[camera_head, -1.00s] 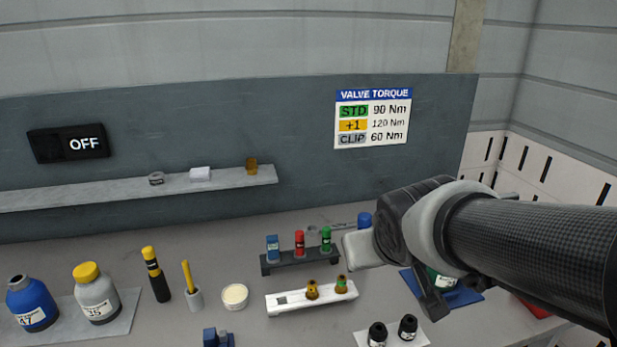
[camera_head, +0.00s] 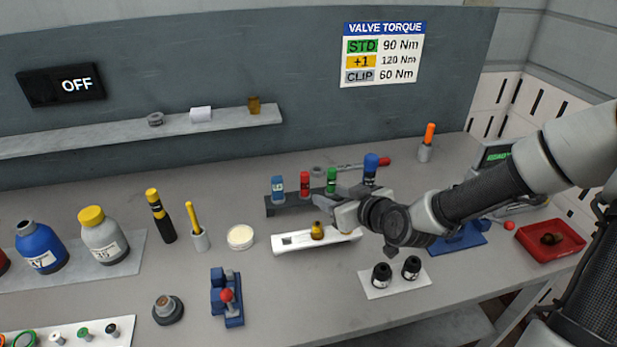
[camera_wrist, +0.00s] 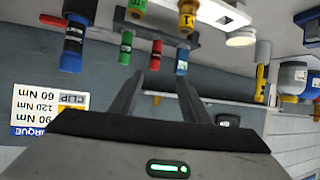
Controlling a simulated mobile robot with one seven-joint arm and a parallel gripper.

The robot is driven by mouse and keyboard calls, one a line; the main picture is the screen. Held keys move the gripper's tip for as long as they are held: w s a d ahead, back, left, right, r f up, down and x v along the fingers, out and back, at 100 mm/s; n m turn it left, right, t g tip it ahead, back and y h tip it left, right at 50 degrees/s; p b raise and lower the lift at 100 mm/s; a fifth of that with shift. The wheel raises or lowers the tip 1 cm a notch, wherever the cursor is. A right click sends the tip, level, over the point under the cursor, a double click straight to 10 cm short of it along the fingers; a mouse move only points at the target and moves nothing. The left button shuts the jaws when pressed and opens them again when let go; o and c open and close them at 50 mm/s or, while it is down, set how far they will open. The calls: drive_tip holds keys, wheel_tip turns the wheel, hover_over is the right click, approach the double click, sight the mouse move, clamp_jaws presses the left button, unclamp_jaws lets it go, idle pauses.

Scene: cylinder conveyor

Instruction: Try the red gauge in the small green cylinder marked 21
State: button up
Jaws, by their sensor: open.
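The red gauge (camera_head: 305,183) stands upright in a dark rack (camera_head: 283,208), between a blue gauge (camera_head: 278,189) and a green gauge (camera_head: 332,181). In the wrist view, which looks upside down, the red gauge (camera_wrist: 156,56) shows between the green gauge (camera_wrist: 126,47) and the blue gauge (camera_wrist: 181,62). My gripper (camera_head: 322,206) is open and empty, close in front of the rack's right part. In the wrist view its two fingers (camera_wrist: 156,82) point toward the rack, apart from the red gauge.
A white holder (camera_head: 290,243) with a brass fitting (camera_head: 317,231) lies in front of the rack. A taller blue-capped piece (camera_head: 371,168) stands right of the rack. Two black knobs (camera_head: 381,274) sit on a white plate. A red tray (camera_head: 549,241) is at right.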

approach(307, 178)
drive_tip(key=shift+t, duration=0.4)
drive_tip(key=x, duration=0.5)
drive_tip(key=shift+a+f, duration=0.25)
drive_tip(key=shift+a, duration=0.1)
drive_tip(key=shift+p+x, duration=0.65)
drive_tip(key=shift+x, duration=2.35)
drive_tip(key=shift+d+f, duration=0.1)
drive_tip(key=shift+f, duration=0.05)
drive_tip(key=shift+c, duration=0.4)
clamp_jaws()
